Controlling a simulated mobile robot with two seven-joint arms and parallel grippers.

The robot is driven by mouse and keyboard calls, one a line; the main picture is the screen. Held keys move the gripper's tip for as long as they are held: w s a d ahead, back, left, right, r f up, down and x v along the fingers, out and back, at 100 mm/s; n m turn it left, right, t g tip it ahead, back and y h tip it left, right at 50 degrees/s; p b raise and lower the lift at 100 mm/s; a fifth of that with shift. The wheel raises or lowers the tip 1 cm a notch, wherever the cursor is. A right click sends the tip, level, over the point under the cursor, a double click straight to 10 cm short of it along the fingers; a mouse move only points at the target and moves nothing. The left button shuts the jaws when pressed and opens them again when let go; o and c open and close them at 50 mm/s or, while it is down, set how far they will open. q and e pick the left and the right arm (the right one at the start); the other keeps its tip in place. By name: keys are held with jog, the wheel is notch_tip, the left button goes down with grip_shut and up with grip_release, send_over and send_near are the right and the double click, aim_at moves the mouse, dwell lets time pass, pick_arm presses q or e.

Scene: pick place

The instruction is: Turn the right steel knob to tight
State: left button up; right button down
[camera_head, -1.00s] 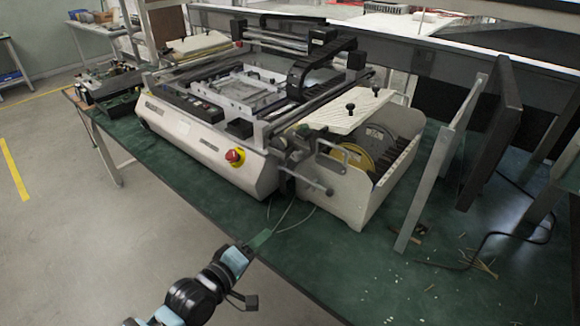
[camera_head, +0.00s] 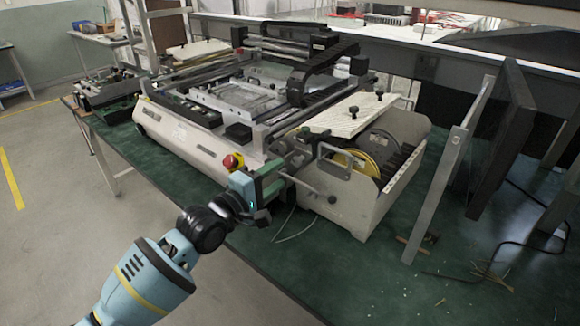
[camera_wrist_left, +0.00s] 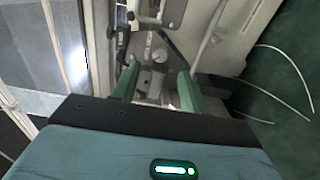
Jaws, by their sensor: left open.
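My left gripper (camera_head: 274,179) is in front of the machine's near right corner, with its green fingers pointing at the machine. In the left wrist view its two fingers (camera_wrist_left: 158,72) are apart, with nothing gripped. A small round steel knob (camera_wrist_left: 159,55) shows between and just beyond the fingertips, on a grey metal bracket. In the head view the gripper partly covers this area. I cannot tell which part is the right knob. My right gripper is not in view.
The white benchtop machine (camera_head: 185,137) stands on a green table (camera_head: 300,250). A red emergency button (camera_head: 232,162) is close to the left of my gripper. A white box with reels (camera_head: 355,210) is at its right. Thin cables lie on the table below.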

aim_at(295, 163)
pick_arm(q)
jog(key=shift+b+x, duration=0.3)
jog(key=shift+x, duration=2.55)
